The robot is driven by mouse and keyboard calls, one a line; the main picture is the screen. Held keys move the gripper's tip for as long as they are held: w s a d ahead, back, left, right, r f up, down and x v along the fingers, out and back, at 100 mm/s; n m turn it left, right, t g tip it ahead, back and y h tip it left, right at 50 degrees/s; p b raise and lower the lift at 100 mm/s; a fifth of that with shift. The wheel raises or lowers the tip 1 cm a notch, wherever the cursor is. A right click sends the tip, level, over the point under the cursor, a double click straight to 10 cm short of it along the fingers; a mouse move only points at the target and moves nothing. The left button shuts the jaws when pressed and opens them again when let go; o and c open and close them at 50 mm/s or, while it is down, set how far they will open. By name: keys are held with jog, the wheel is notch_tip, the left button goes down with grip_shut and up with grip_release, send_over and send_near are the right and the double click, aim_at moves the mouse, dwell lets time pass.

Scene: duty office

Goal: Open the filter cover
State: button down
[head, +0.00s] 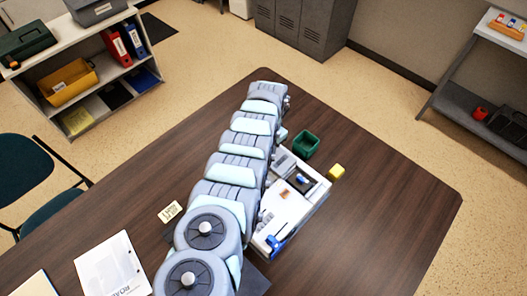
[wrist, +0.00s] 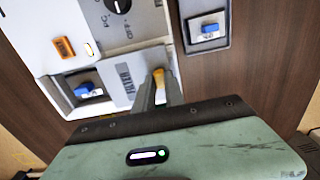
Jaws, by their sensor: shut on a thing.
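The filter cover (wrist: 122,76) is a grey plate with dark lettering that seems to read "FILTER", at the lower edge of a white device in the wrist view. Beside it on the left is an open recess with a blue block (wrist: 84,89) inside. My gripper (wrist: 158,84) is at the cover's right end, its fingers closed around a small orange-yellow piece there. The fingers hide much of that piece, so how it joins the cover cannot be told. In the head view the white device (head: 314,204) stands on the table, partly behind my arm; the fingertips cannot be made out there.
A green bin (head: 306,145) and yellow cube (head: 337,171) stand nearby. The table's right side is clear.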

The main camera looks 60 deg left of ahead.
jog(key=c, duration=1.4)
grip_release()
notch_tip(320, 180, up, 4)
jog(key=p, duration=0.2)
jog(key=shift+f+p, duration=0.2)
jog(key=shift+p, duration=0.1)
notch_tip(320, 180, up, 7)
jog(key=shift+b, duration=0.35)
jog(key=shift+w+d, duration=0.1)
